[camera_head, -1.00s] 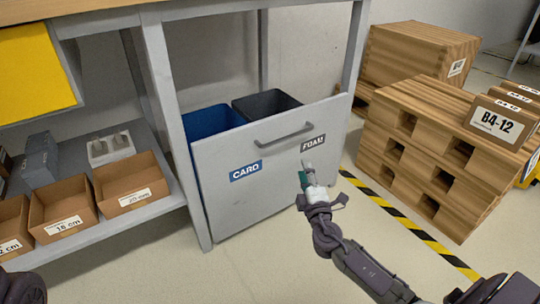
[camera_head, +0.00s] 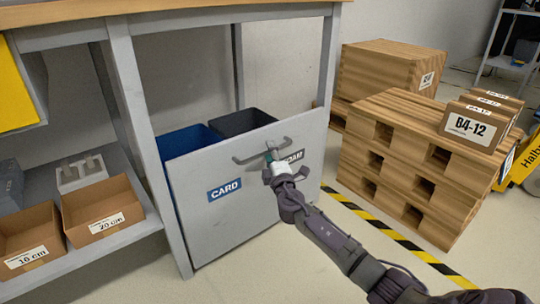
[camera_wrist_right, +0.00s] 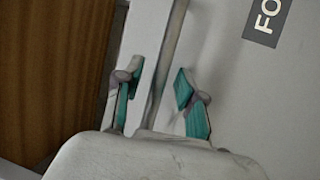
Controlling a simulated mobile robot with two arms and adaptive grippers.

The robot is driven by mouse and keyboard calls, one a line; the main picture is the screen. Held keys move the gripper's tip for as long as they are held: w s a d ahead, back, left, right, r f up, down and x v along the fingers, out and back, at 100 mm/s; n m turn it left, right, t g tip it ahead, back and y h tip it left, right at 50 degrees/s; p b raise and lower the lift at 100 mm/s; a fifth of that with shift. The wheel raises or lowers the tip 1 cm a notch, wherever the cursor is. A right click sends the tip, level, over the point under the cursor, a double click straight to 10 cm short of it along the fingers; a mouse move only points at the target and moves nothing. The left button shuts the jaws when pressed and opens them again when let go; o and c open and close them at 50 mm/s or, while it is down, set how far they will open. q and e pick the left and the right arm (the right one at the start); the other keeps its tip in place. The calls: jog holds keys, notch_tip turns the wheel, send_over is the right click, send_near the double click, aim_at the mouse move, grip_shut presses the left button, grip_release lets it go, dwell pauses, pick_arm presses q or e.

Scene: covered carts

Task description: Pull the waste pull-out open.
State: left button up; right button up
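The waste pull-out has a grey front panel (camera_head: 225,225) with a blue CARD label and a dark FOAM label. My right gripper (camera_head: 271,158) is at the handle and partly covers the FOAM label. In the right wrist view, the handle bar (camera_wrist_right: 170,45) runs between the open fingers (camera_wrist_right: 156,98), with gaps visible on both sides. My left gripper is out of view.
A shelf with cardboard boxes (camera_head: 103,208) is at the left. A wooden pallet stack (camera_head: 400,170) stands at the right behind a yellow-black floor stripe (camera_head: 400,238). The floor in front of the pull-out is clear except for my right arm.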

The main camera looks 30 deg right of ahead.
jog(key=shift+w+r, duration=0.1)
jog(key=shift+w, duration=0.1)
grip_shut()
jog(key=shift+s, duration=0.15)
dwell(0.3)
